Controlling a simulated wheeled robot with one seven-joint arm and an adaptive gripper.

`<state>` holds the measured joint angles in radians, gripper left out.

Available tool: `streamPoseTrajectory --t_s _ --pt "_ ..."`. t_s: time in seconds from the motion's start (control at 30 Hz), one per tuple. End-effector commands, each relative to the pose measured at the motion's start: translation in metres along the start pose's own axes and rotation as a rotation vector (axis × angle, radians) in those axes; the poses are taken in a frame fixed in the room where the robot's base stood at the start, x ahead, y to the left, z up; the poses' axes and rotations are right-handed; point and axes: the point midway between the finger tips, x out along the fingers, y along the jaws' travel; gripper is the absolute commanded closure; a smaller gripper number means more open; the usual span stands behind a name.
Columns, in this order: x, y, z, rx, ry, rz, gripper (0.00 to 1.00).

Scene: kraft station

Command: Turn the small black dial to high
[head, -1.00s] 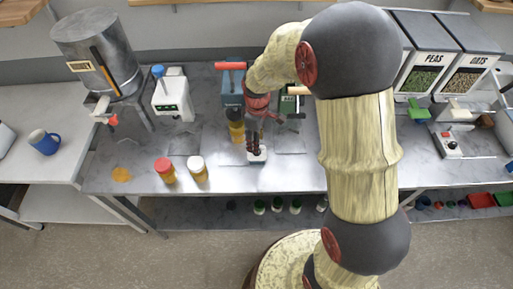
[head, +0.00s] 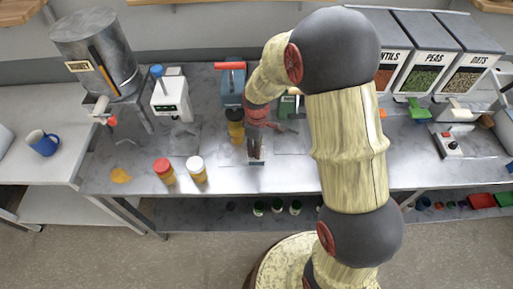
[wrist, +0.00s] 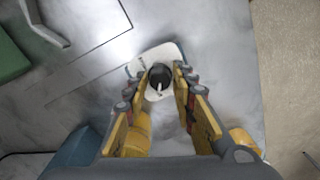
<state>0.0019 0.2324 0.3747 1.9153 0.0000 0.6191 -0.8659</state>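The small black dial (wrist: 159,76) is round with a white pointer mark and sits on a small white base (wrist: 170,54). In the wrist view the mark points toward the bottom of the picture. My gripper (wrist: 161,72) is open, with one fingertip on each side of the dial. Whether either finger touches the dial is too small to tell. In the head view my gripper (head: 256,157) points down at the front of the metal counter, and its fingers hide the dial and most of the base. Any level labels are not readable.
Red-capped (head: 164,171) and white-capped (head: 197,169) jars stand left on the counter. A yellow jar (head: 236,127) and a blue device (head: 232,86) stand close behind my gripper. A white scale-like device (head: 171,95) is further left. The counter's front edge is close.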

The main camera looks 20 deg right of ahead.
Motion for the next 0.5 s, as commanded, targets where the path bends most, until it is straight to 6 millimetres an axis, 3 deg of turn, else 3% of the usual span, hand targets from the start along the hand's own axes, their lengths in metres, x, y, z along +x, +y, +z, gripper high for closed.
streamPoseTrajectory --t_s 0.4,0.5 --pt "0.0 -0.0001 0.0 0.0 0.0 0.0 1.0" --pt "0.0 -0.0001 0.0 0.0 0.0 0.0 1.0"
